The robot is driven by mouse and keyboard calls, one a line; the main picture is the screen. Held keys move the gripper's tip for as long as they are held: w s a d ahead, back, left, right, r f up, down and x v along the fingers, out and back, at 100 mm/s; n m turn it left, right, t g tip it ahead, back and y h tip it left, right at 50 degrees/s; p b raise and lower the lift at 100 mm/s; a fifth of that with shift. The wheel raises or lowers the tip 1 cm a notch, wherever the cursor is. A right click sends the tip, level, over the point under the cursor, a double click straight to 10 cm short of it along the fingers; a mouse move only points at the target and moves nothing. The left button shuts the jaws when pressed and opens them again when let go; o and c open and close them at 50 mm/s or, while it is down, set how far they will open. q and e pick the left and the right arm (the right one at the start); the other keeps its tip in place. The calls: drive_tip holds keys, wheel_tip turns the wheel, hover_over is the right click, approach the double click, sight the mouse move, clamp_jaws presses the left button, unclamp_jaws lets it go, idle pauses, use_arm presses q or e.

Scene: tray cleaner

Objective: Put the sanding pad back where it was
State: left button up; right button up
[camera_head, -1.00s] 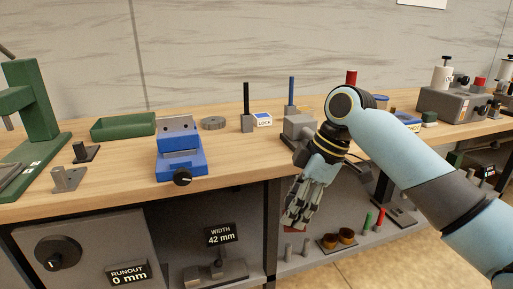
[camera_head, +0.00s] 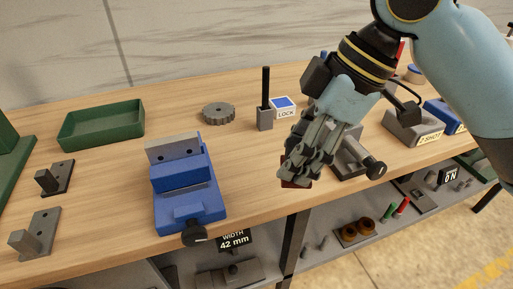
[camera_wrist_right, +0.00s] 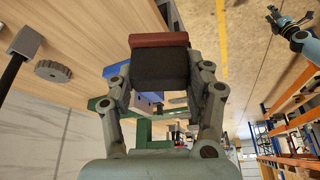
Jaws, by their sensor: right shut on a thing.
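My right gripper (camera_head: 292,170) is shut on the sanding pad (camera_head: 296,184). In the head view only a dark red edge of the pad shows under the fingertips, above the front edge of the bench. In the right wrist view the pad (camera_wrist_right: 160,69) is a dark block with a red-brown face, squeezed between both fingers (camera_wrist_right: 160,80). A light-blue arm, which looks like my left one, shows small at the upper right of the wrist view; its gripper (camera_wrist_right: 273,14) is too small to read. The pad's former place cannot be told.
A blue vise (camera_head: 186,202) stands left of my right gripper, with clear wood between. A green tray (camera_head: 101,133), a gear (camera_head: 218,112), a black post (camera_head: 265,100) and a LOCK block (camera_head: 284,108) stand behind. A grey clamp (camera_head: 350,160) stands close right of the gripper.

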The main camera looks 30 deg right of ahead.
drive_tip(key=w+d+f, duration=0.1)
drive_tip(key=w+f, duration=0.1)
drive_tip(key=w, duration=0.1)
drive_tip(key=w+d+f, duration=0.1)
drive_tip(key=w+f, duration=0.1)
drive_tip(key=w, duration=0.2)
drive_tip(key=w+d+f, duration=0.1)
drive_tip(key=w+f, duration=0.1)
drive_tip(key=w, duration=0.1)
drive_tip(key=shift+w+f, duration=0.3)
drive_tip(key=shift+f, duration=0.25)
wheel_tip(320, 180, down, 3)
drive_tip(key=shift+f, duration=0.2)
use_arm(q)
drive_tip(key=shift+s+d+f, duration=0.15)
drive_tip(key=shift+s+d, duration=0.05)
drive_tip(key=shift+s, duration=0.7)
use_arm(e)
drive_tip(key=shift+f, duration=0.1)
drive_tip(key=shift+f, duration=0.1)
drive_tip(key=o, duration=1.2)
